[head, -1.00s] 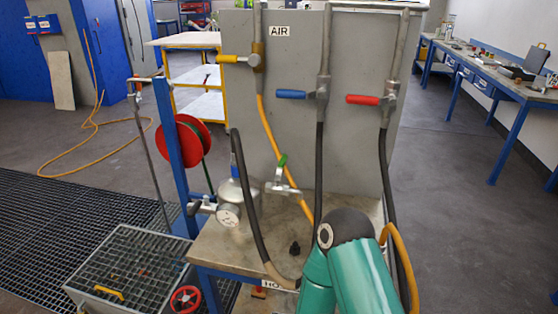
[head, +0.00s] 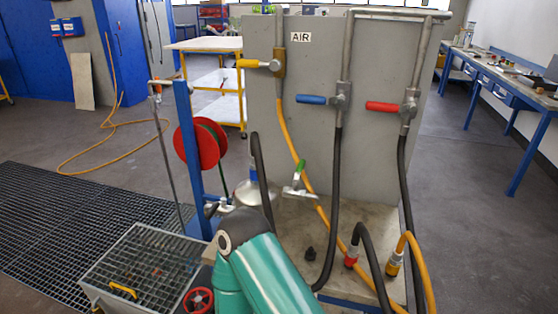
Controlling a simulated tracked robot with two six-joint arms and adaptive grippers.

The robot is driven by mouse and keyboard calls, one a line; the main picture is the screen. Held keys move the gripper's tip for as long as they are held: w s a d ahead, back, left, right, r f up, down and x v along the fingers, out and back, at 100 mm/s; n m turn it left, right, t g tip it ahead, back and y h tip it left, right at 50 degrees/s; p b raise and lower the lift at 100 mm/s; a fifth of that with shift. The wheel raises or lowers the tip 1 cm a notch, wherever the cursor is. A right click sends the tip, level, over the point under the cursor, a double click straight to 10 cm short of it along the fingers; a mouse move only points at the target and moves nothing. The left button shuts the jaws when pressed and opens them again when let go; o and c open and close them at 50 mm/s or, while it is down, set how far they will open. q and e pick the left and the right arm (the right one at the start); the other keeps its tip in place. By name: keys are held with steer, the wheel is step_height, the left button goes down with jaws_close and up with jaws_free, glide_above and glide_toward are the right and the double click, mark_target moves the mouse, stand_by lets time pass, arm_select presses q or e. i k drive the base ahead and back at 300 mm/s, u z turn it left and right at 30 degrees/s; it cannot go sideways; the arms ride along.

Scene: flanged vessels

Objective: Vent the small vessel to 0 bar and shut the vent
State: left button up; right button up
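The small vessel (head: 244,193) stands at the left of the bench behind the panel's hoses. Only its metal top shows; its lower part and its gauge are hidden behind my teal arm. A green-handled valve (head: 299,176) stands just right of it, handle tilted up. A metal fitting (head: 223,202) sticks out left of the vessel, partly covered. The teal arm's dark elbow is in front of the vessel. I cannot tell which arm it is, and neither gripper shows in the head view.
The grey panel (head: 375,150) carries an AIR label (head: 301,37) and yellow (head: 247,63), blue (head: 311,99) and red (head: 382,106) valve handles with hoses. A grated bin (head: 150,262), red handwheel (head: 199,301) and red reel (head: 200,146) are at left. Floor at right is clear.

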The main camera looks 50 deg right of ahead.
mark_target(301, 164)
steer(key=z, duration=0.15)
steer(key=k, duration=1.2)
steer(key=z, duration=0.6)
steer(key=i, duration=0.65)
steer(key=z, duration=0.05)
